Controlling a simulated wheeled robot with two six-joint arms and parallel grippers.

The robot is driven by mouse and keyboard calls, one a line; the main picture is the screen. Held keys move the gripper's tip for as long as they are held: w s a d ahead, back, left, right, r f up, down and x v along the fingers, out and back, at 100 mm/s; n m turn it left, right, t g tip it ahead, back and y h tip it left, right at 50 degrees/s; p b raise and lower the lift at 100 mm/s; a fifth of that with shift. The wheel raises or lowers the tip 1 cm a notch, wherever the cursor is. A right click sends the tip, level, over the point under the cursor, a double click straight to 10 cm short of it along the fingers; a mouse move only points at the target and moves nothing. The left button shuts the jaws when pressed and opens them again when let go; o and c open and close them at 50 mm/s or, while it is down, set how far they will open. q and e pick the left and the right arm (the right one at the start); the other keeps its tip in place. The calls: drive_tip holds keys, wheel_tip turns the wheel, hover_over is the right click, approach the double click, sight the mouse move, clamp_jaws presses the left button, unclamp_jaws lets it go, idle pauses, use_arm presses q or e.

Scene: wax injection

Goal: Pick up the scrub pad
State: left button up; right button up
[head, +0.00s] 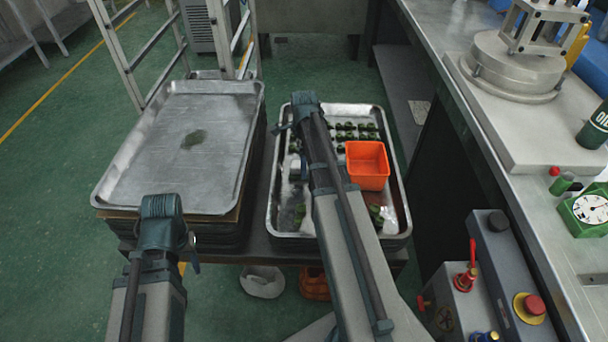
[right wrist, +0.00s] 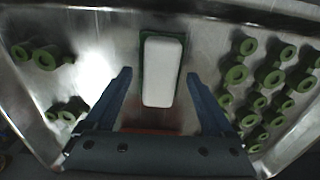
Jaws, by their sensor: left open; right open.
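The scrub pad (right wrist: 163,70), white on top with a dark green edge, lies in a metal tray in the right wrist view. My right gripper (right wrist: 158,76) is open. Its two fingers stand on either side of the pad's lower part, with a gap on each side; I cannot tell their height above it. In the head view my right arm partly covers the tray, and a white piece that looks like the pad (head: 296,168) shows just left of it. My left gripper (head: 193,252) is open and empty, near the front edge of the left tray.
The right tray (head: 274,205) also holds several green ring-shaped parts (head: 357,128) and an orange bin (head: 367,166). The left tray (head: 165,150) is bare apart from a dark stain. A workbench (head: 480,130) with equipment runs along the right.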

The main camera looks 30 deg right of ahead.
drive_tip(key=shift+f+b, duration=0.3)
drive_tip(key=shift+f, duration=0.5)
use_arm(q)
drive_tip(key=shift+f, duration=0.7)
use_arm(e)
drive_tip(key=shift+r, duration=0.1)
clamp_jaws()
use_arm(q)
drive_tip(key=shift+r, duration=0.15)
use_arm(e)
drive_tip(key=shift+r, duration=0.1)
wheel_tip(320, 180, up, 10)
drive_tip(key=p, duration=1)
use_arm(q)
wheel_tip(320, 180, up, 10)
